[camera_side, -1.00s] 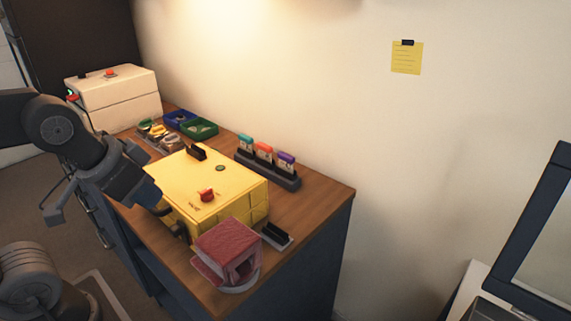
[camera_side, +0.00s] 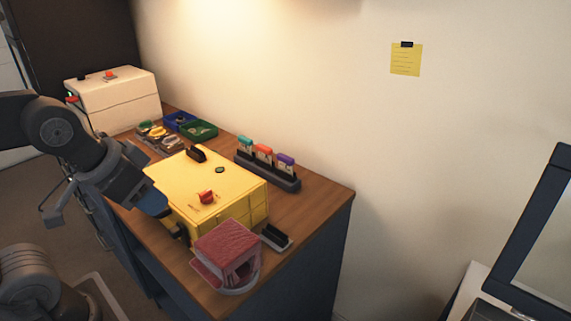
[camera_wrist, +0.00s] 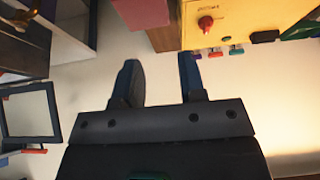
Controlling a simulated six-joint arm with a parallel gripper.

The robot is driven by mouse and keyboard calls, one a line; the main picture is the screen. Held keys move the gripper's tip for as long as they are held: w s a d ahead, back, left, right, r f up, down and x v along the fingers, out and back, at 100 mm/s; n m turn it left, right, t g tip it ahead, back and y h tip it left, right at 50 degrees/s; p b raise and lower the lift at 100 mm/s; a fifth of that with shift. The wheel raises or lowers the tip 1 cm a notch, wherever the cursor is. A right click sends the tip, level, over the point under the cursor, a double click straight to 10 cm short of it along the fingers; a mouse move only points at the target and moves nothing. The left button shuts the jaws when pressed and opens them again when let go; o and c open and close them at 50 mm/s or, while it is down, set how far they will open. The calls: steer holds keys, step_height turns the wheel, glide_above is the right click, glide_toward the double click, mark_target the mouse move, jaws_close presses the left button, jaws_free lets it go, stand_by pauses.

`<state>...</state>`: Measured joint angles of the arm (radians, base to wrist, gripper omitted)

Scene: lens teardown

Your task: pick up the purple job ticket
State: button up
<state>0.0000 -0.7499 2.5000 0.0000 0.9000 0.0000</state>
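The purple job ticket (camera_side: 285,163) stands upright at the right end of a dark rack (camera_side: 287,183), beside an orange ticket (camera_side: 263,152) and a teal ticket (camera_side: 245,143). My gripper (camera_side: 177,233) is low at the front left side of the yellow box, well apart from the rack. In the wrist view my gripper (camera_wrist: 158,75) shows two separated fingers with nothing between them. Small coloured ticket tops show beyond the yellow box in that view, too small to read.
The yellow box (camera_side: 222,180) with a red knob (camera_side: 206,197) lies between my gripper and the rack. A pink cloth-covered object (camera_side: 227,249) and a small dark holder (camera_side: 276,236) are at the front. Green (camera_side: 200,129) and blue bins (camera_side: 178,118) stand behind.

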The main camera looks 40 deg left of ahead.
steer(key=o, duration=0.7)
steer(key=shift+o, duration=0.2)
steer(key=shift+r, duration=0.1)
steer(key=w+a+r, duration=0.1)
steer(key=w+r, duration=0.1)
steer(key=w, duration=0.5)
steer(key=w+a+r, duration=0.1)
steer(key=w+r, duration=0.2)
steer(key=w, duration=0.3)
steer(key=g, duration=0.1)
glide_above(285, 157)
steer(key=s, duration=0.1)
step_height(285, 157, down, 17)
steer(key=shift+s+f, duration=0.15)
steer(key=shift+s+x, duration=0.15)
steer(key=shift+x, duration=1.3)
steer(key=shift+s+x, duration=0.2)
steer(key=shift+x, duration=1.3)
